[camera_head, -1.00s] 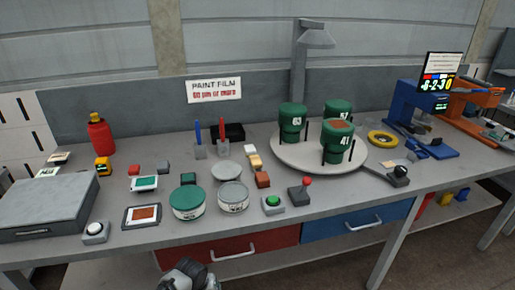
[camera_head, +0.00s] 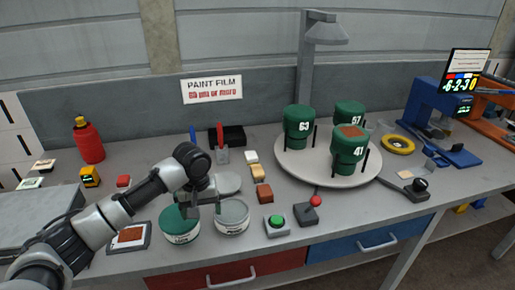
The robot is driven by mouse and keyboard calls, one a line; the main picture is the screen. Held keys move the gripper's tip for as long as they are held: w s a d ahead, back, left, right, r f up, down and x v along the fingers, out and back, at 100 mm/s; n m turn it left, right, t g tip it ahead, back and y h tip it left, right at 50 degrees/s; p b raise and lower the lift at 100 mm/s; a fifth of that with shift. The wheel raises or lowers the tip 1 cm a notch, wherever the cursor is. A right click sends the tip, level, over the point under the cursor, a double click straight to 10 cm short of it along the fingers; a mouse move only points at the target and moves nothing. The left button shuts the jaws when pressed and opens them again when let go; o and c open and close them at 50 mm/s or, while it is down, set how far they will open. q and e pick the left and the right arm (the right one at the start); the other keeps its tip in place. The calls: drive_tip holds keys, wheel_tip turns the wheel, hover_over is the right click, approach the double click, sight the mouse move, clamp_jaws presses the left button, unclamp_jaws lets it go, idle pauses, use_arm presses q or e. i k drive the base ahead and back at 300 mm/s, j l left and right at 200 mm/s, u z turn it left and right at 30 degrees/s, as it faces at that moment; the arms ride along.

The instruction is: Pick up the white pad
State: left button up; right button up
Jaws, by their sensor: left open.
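The white pad (camera_head: 251,157) is a small pale block lying on the grey bench. It is the rearmost of a short row, with a tan block (camera_head: 258,172) and a rust-brown block (camera_head: 264,193) in front of it. My left gripper (camera_head: 204,207) reaches in from the left with its jaws down and open. It is over the area of the two paint tins, to the left and in front of the white pad, apart from it. Nothing shows between the jaws. My right gripper is out of view.
A green-lidded tin (camera_head: 179,225) and a grey-lidded tin (camera_head: 232,217) stand below my left gripper. A grey disc (camera_head: 229,183) lies behind them, partly hidden. A turntable (camera_head: 318,178) with green numbered pots stands right of the pad. A green button box (camera_head: 276,225) sits in front.

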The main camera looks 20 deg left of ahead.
sight(251, 158)
drive_tip(key=i, duration=1.4)
